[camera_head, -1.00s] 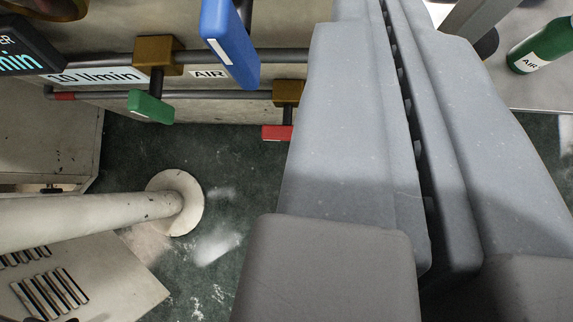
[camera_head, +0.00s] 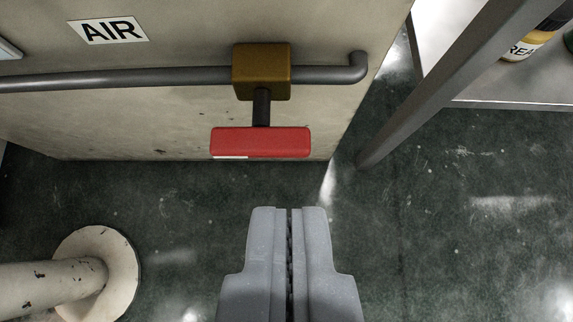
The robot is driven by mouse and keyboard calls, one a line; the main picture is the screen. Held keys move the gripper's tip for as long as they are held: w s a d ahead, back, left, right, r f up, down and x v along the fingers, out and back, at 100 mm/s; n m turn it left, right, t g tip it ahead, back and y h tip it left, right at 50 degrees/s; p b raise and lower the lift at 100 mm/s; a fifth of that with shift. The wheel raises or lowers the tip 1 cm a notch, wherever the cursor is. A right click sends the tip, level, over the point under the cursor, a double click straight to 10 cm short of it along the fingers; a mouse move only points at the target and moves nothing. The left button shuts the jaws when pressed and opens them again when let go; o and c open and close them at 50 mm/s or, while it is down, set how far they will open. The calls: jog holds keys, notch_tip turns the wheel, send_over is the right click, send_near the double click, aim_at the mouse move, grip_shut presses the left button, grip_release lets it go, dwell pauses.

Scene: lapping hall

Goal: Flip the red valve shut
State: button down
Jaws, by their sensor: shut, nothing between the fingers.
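The red valve handle (camera_head: 261,143) is a flat red bar lying crosswise in the picture. It sits on a short dark stem below a brass valve body (camera_head: 262,72). The body is on a grey pipe (camera_head: 130,77) along a beige panel. My gripper (camera_head: 289,210) is shut and empty, its fingers pointing up the picture. The fingertips are below the handle in the picture, a little right of its middle, with a visible gap between them. Nothing hides the handle.
An AIR label (camera_head: 109,30) is on the panel above the pipe. A grey metal post (camera_head: 455,85) slants at the right, beside a table (camera_head: 520,104) with bottles. A white column foot (camera_head: 115,270) stands at lower left. Green floor is open at lower right.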

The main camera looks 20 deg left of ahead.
jog(key=b, duration=0.3)
send_over(288, 134)
jog(key=s, duration=0.3)
notch_tip(288, 134, down, 7)
jog(key=f, duration=0.1)
jog(key=f+b, duration=0.1)
jog(key=f, duration=0.1)
jog(key=shift+w+d, duration=0.15)
jog(key=shift+d, duration=0.25)
jog(key=shift+f, duration=0.55)
